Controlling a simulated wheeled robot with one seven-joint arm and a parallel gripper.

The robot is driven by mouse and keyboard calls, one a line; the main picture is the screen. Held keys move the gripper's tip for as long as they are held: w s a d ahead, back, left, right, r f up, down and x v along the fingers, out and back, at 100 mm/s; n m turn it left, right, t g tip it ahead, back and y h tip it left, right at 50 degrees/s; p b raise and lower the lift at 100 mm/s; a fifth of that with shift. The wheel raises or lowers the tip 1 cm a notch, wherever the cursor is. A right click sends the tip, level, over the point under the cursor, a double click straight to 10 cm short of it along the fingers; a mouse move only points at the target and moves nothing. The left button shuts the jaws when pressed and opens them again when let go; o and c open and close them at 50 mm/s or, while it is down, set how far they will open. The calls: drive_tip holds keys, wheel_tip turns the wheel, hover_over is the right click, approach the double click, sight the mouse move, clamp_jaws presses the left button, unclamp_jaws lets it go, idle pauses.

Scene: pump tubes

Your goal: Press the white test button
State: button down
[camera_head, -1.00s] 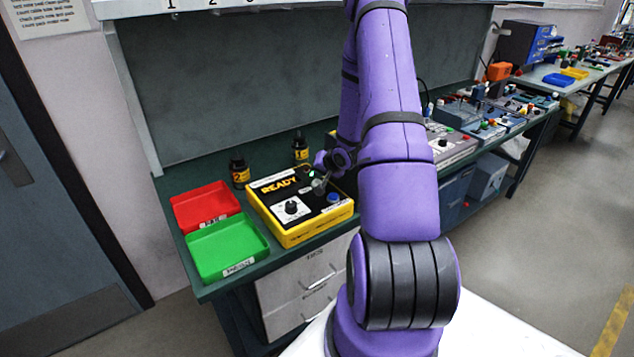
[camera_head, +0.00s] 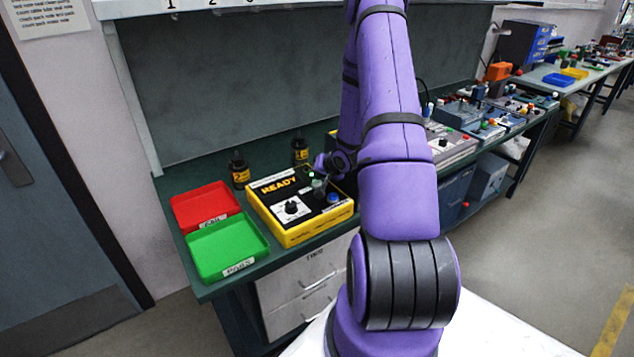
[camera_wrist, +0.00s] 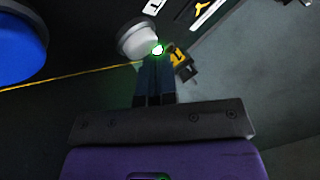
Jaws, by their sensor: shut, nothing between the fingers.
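A yellow box (camera_head: 290,234) with a black top marked READY stands on the green bench. In the wrist view, the white button (camera_wrist: 137,38) is a pale round cap on the black face. My gripper (camera_wrist: 156,62) is shut and empty. Its fingertips appear close to the lower right edge of the white button; I cannot tell whether they touch it. A bright spot with a green glow (camera_wrist: 157,49) shows at the fingertips.
A blue button (camera_head: 333,197) is on the box's right side and looks large in the wrist view (camera_wrist: 16,42). A black knob (camera_head: 291,207) is at the front. Red (camera_head: 205,204) and green (camera_head: 228,248) trays lie left. Two dark bottles (camera_head: 239,170) (camera_head: 300,148) stand behind.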

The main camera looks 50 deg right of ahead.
sight(319, 181)
drive_tip(key=shift+f, duration=0.45)
idle(0.4)
idle(0.3)
drive_tip(key=shift+r, duration=1.05)
drive_tip(key=shift+r, duration=2.5)
